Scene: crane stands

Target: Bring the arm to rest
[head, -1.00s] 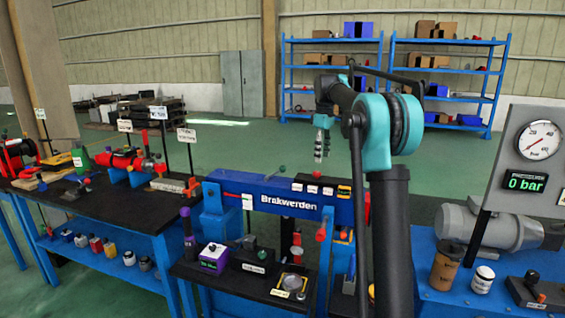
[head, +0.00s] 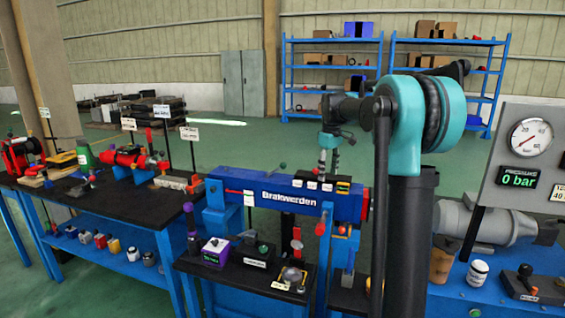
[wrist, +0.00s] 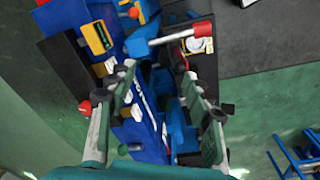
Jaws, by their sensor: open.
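My arm rises at the right of the head view, with a dark column and a teal joint. My gripper (head: 329,172) hangs from it, pointing down, above the right part of the blue Brakwerden beam (head: 290,198). Its two fingers are apart with nothing between them. In the wrist view my gripper (wrist: 158,82) is also open and empty, with the blue beam (wrist: 150,135) and bench below it. A gap shows in the head view between the fingertips and the beam's top, though its exact size is unclear.
A black-topped bench (head: 100,207) with red devices stands at left. A gauge panel (head: 532,150) and a grey motor (head: 480,222) stand at right, near my arm's column. Blue shelves (head: 333,75) stand at the back. Open green floor lies behind the benches.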

